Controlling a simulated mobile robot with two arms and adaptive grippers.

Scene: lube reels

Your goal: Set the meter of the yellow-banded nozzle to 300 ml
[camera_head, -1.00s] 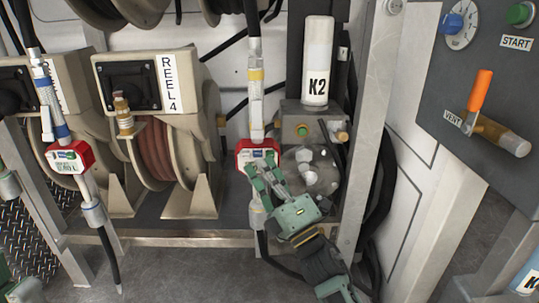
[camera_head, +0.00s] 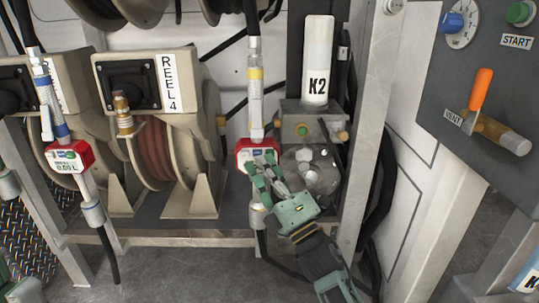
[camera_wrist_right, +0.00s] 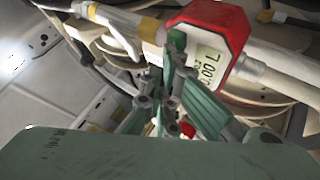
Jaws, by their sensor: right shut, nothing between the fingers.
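The yellow-banded nozzle (camera_head: 256,85) hangs upright at the middle of the head view. Its red meter (camera_head: 257,153) has a small display too small to read there. In the right wrist view the meter (camera_wrist_right: 215,35) shows a pale display, partly hidden by a finger, with "00 L" legible. My right gripper (camera_head: 255,172) is shut and empty, its fingertips at the meter's lower front face; I cannot tell whether they touch it. In the right wrist view its fingers (camera_wrist_right: 172,55) overlap the meter's left edge. A green part of my left arm shows at the lower left corner; its fingers cannot be made out.
A blue-banded nozzle with a red meter (camera_head: 70,157) hangs at the left. Reel 4 (camera_head: 155,150) stands between the nozzles. The K2 cylinder (camera_head: 317,62) and a round pump body stand right of the meter. A post and a control panel (camera_head: 485,75) bound the right side.

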